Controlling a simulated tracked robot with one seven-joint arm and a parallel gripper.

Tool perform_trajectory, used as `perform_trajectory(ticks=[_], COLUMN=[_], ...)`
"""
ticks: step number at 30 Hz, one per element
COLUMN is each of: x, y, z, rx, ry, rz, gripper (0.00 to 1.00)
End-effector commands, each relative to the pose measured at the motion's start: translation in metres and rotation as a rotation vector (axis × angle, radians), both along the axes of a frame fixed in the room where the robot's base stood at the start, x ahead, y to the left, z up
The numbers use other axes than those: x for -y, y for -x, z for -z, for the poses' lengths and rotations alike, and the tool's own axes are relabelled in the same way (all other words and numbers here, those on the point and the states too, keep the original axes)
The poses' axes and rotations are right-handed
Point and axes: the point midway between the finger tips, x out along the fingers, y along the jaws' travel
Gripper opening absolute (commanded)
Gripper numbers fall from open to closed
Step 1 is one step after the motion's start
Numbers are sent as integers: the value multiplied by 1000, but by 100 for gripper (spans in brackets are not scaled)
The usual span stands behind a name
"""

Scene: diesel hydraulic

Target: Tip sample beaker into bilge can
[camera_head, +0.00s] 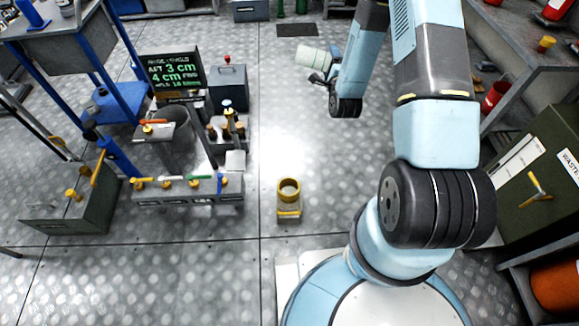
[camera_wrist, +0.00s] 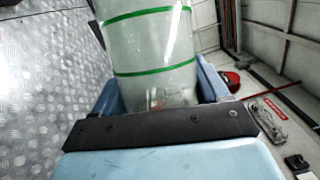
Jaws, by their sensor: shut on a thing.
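The sample beaker is a pale, cloudy cylinder (camera_head: 311,55) held in the air at the top middle of the head view. It looks tilted well over, its free end to the left. In the wrist view the beaker (camera_wrist: 152,35) shows two green bands and fills the space between blue fingers. My gripper (camera_head: 320,73) is shut on it. Its contents are not clear. A yellow-rimmed can (camera_head: 289,190) stands on the floor at centre, and a grey open cylinder (camera_head: 181,128) stands to the left; I cannot tell which is the bilge can. My gripper is apart from both.
A sign board (camera_head: 172,75), a grey box (camera_head: 230,88) and a valve manifold (camera_head: 187,190) crowd the left. A green waste box (camera_head: 535,175) and shelves stand at the right. The floor below the beaker is open.

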Motion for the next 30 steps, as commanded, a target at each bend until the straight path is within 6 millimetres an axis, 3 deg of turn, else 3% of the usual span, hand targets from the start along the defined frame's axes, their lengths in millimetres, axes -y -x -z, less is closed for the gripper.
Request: perform_trajectory(ticks=[5, 16, 23, 30], x=[2, -43, -80, -116], y=[-9, -22, -8, 28], z=[29, 146, 224, 306], rx=[-8, -31, -53, -78], ry=[14, 72, 110, 150], rz=[49, 197, 288, 381], gripper=[27, 27, 27, 27])
